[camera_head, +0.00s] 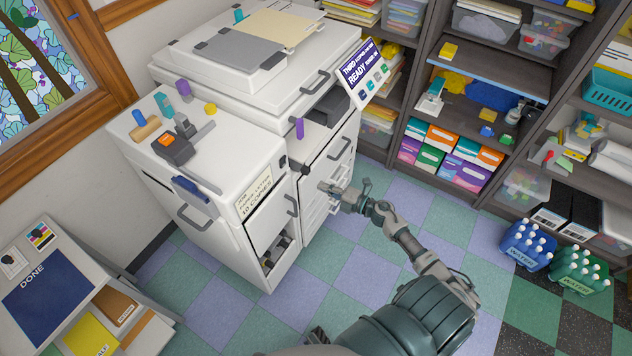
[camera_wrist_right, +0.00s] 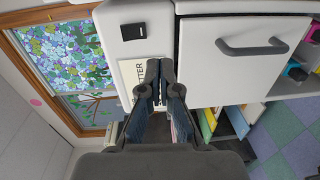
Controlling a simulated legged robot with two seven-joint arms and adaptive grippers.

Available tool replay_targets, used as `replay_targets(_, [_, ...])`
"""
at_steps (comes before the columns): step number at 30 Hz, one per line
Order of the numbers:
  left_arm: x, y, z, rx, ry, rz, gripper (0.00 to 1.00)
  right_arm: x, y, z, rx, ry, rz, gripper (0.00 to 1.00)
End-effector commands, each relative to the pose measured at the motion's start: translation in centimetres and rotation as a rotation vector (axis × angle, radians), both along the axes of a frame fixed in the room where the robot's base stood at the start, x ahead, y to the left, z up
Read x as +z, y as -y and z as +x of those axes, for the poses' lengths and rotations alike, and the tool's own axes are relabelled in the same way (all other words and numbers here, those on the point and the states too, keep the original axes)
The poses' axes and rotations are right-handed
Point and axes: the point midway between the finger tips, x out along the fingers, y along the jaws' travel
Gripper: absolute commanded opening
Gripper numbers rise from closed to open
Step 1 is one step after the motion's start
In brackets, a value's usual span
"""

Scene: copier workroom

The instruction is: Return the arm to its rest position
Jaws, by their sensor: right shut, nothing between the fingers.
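My right gripper (camera_head: 340,190) is stretched out in front of the white copier (camera_head: 352,135), beside its drawer fronts in the head view. In the right wrist view the right gripper (camera_wrist_right: 159,92) has its fingers together with nothing between them. Behind the fingers there is a white cabinet front with a grey handle (camera_wrist_right: 252,48), a black switch (camera_wrist_right: 134,32) and a partly hidden label (camera_wrist_right: 131,72). I cannot tell whether the fingers touch the front. My right arm (camera_head: 405,240) comes up from the lower right.
A white side cabinet (camera_head: 215,190) with tools on top stands left of the copier. Shelves (camera_head: 470,70) fill the right. Water bottle packs (camera_head: 525,245) sit on the floor at right. A slanted paper stand (camera_head: 150,325) is at lower left. The checkered floor between is clear.

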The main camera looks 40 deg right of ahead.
Motion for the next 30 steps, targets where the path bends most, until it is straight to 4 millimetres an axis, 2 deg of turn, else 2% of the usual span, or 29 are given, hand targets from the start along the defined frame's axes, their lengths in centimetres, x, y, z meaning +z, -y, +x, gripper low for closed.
replay_targets(3, [0.1, 0.1, 0.4, 0.0, 0.001, 0.0, 0.58, -0.1, 0.3, -0.5, 0.001, 0.0, 0.001, 0.0])
replay_targets(20, [0.0, -0.5, -1.2, 0.002, -0.021, 0.007, 0.58, -0.2, 0.5, -0.5, 0.0, 0.0, 0.003, 0.0])
replay_targets(22, [0.0, -0.4, -1.3, 0.001, -0.022, 0.006, 0.58, -0.7, 0.6, -0.6, -0.01, -0.01, 0.016, 0.0])
replay_targets(23, [0.0, -0.4, -1.3, 0.001, -0.022, 0.006, 0.58, -1.3, 0.6, -0.7, -0.022, -0.021, 0.03, 0.0])
replay_targets(26, [0.0, -0.3, -1.3, 0.002, -0.022, 0.005, 0.58, -5.1, 1.2, -1.4, -0.104, -0.095, 0.124, 0.0])
replay_targets(29, [0.0, -0.3, -1.2, 0.001, -0.022, 0.005, 0.58, -11.8, 1.9, -3.2, -0.244, -0.225, 0.269, 0.0])
replay_targets(30, [0.0, -0.3, -1.2, 0.001, -0.022, 0.005, 0.58, -15.0, 1.9, -4.4, -0.309, -0.288, 0.331, 0.0])
